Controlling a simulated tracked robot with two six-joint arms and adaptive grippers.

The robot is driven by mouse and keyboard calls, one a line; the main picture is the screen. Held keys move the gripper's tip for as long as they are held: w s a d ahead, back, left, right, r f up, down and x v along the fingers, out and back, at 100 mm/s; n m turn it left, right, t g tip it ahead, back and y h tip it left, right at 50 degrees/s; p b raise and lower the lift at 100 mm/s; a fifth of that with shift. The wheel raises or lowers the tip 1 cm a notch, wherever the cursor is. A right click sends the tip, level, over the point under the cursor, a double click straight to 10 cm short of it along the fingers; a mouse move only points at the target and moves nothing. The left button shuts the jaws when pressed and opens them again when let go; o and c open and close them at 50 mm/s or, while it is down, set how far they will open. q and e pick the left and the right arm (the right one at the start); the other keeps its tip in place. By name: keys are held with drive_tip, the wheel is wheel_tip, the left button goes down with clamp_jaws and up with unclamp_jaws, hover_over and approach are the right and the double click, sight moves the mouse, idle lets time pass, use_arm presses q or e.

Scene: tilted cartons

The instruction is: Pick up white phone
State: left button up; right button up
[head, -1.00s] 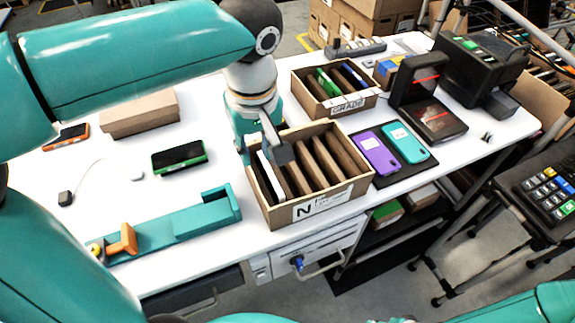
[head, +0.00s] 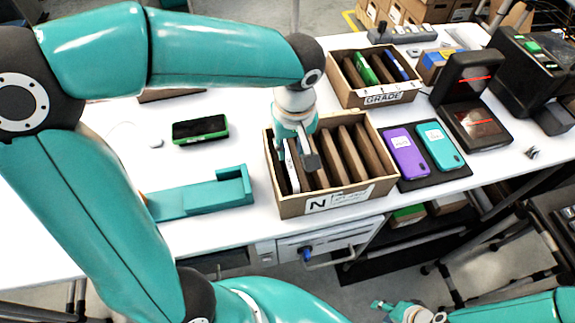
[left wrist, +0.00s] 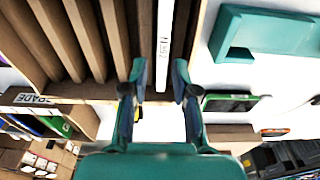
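The white phone (head: 292,166) stands on edge in the leftmost slot of the carton marked N (head: 318,206). In the left wrist view the white phone (left wrist: 163,45) shows as a narrow white strip with small print. My left gripper (head: 300,158) is over the left part of this carton. In the left wrist view my left gripper (left wrist: 159,72) is open, with one finger on each side of the phone's line and gaps visible between. My right gripper (head: 388,306) is low at the bottom right, away from the table; its finger opening is too small to tell.
A teal cradle (head: 203,195) and a green-edged phone (head: 200,129) lie left of the carton. A GRADE carton (head: 384,97) stands behind. Purple (head: 408,152) and teal (head: 440,146) phones lie on a dark mat at right. Cardboard dividers stand close beside the white phone.

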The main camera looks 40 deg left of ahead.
sight(289, 159)
use_arm(q)
drive_tip(key=shift+w+a+f+p, duration=0.15)
drive_tip(key=shift+a+f+p, duration=0.1)
drive_tip(key=shift+f, duration=1.2)
drive_tip(key=shift+w+a+f+p, duration=0.1)
drive_tip(key=shift+a+f, duration=0.1)
drive_tip(key=shift+f, duration=1.25)
drive_tip(key=shift+c, duration=0.3)
clamp_jaws()
